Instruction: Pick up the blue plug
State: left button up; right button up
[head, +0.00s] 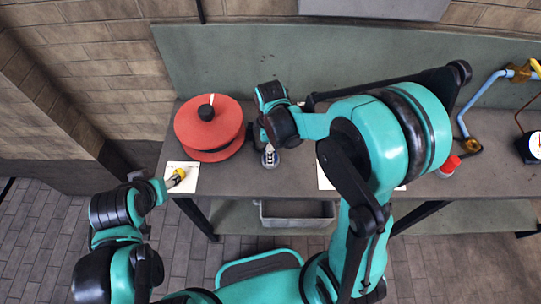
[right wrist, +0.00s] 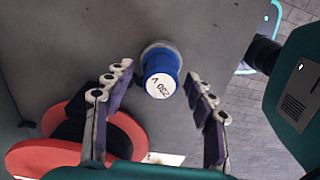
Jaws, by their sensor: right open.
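The blue plug (right wrist: 161,79) has a pale labelled top and sits on a round grey base on the bench, seen in the right wrist view. In the head view the plug (head: 270,159) shows small just below my right gripper (head: 266,138). In the right wrist view my right gripper (right wrist: 160,88) is open, with one finger on each side of the plug in the picture. No finger visibly touches it. My left gripper (head: 155,188) is at the bench's left front corner beside a yellow and black item; its fingers cannot be made out.
A red round two-disc object (head: 209,142) with a black knob stands left of the plug on the grey bench (head: 240,180). A yellow and black item (head: 176,176) lies on a white sheet (head: 183,187). A red cap (head: 449,165) and blue pipe (head: 478,98) are at right. A grey bin (head: 297,217) is below.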

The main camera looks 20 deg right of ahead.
jog(key=shift+f, duration=0.45)
jog(key=shift+c, duration=0.4)
grip_shut()
jog(key=shift+r, duration=0.1)
